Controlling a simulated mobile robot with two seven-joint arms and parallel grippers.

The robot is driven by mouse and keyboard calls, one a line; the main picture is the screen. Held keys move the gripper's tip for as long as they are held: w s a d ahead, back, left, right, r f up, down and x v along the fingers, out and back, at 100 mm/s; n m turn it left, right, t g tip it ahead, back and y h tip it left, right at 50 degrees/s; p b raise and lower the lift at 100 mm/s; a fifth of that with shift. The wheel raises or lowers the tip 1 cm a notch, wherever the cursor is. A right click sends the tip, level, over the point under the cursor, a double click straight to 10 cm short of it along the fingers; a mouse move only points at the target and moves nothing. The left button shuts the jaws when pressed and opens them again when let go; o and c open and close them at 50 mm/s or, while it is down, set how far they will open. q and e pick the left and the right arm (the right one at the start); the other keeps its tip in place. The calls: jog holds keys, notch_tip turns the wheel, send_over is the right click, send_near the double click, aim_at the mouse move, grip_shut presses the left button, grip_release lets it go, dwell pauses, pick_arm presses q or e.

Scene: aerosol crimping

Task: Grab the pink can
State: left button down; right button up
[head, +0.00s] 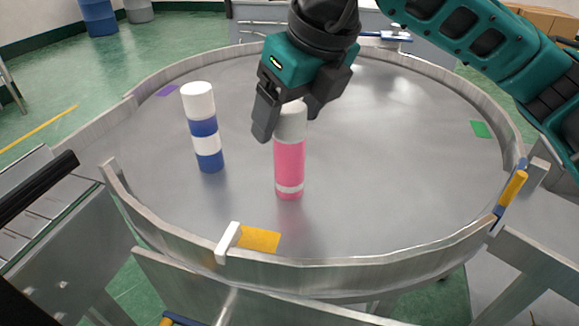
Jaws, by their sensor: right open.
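The pink can (289,164) stands upright on the round grey metal table, with a white top and a white band near its base. My right gripper (287,122) comes in from the upper right and is at the can's white top. Its fingers are apart, one to the left of the top and one behind it to the right. The upper part of the can is partly hidden by the gripper. I cannot tell whether the fingers touch it. My left gripper is not in view.
A blue and white striped can (203,127) stands upright left of the pink can. The round table (400,170) has a raised metal rim. Yellow (259,239), green (480,129) and purple (167,90) patches mark its surface. The right half of the table is clear.

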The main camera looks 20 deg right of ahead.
jog(key=shift+x, duration=1.15)
grip_shut()
